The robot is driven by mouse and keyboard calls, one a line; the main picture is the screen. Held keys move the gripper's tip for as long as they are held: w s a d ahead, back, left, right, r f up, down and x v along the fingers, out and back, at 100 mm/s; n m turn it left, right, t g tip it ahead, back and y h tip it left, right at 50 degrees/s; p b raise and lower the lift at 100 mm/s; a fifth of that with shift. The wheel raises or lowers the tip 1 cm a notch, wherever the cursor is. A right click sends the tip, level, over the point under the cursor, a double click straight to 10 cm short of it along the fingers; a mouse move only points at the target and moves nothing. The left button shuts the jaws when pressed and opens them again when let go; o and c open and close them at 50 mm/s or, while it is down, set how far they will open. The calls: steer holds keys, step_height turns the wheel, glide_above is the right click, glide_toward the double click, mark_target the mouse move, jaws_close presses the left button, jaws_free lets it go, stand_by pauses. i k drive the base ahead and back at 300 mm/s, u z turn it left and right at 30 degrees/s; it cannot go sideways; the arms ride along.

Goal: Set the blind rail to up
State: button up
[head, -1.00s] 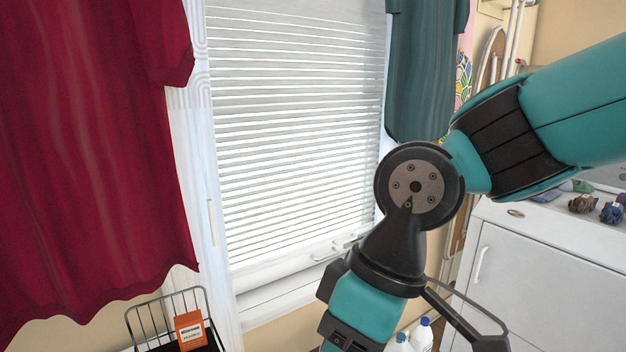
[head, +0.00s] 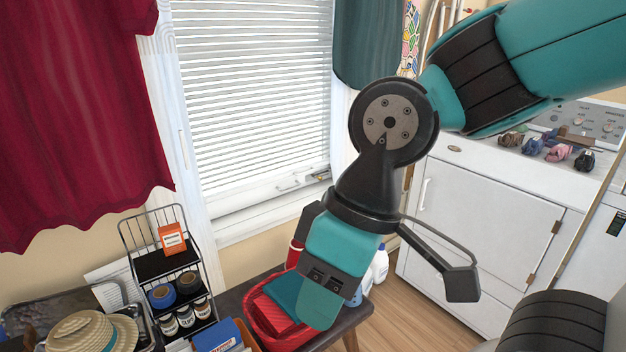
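The white slatted blind (head: 260,90) hangs over the window, with its slats spread down nearly the whole pane. Its bottom rail (head: 250,190) is low, near the sill, and slopes up to the right in the head view. A small white handle (head: 288,187) and a dark latch (head: 320,177) show near the rail's right half. My gripper (head: 385,255) is at the lower end of my teal and black arm, in front and to the right of the rail in the picture. It appears clear of the blind. I see its dark parts from behind, so its opening is unclear.
A red curtain (head: 75,120) hangs left and a green curtain (head: 372,45) right of the window. Below stand a wire rack (head: 165,255) with jars, a straw hat (head: 92,333) and a red basket (head: 262,318) on a bench.

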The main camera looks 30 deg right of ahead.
mark_target(295, 171)
steer(key=u, duration=0.1)
steer(key=i, duration=1.4)
steer(key=z, duration=0.55)
